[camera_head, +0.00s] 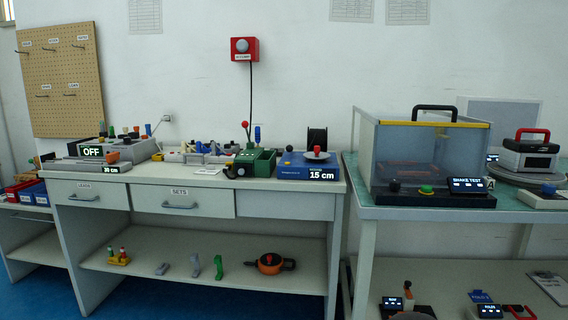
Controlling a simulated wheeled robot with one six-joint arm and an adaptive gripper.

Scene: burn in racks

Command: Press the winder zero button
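A blue box (290,171) that appears to be the winder sits at the right end of the white bench. Its front display (321,174) reads "15 cm". My gripper is not in view.
A green box (254,163) stands just left of the winder. A display reading "OFF" (92,152) is at the bench's left. A clear-walled shake-test enclosure (420,155) stands on the right table. Blue floor shows below.

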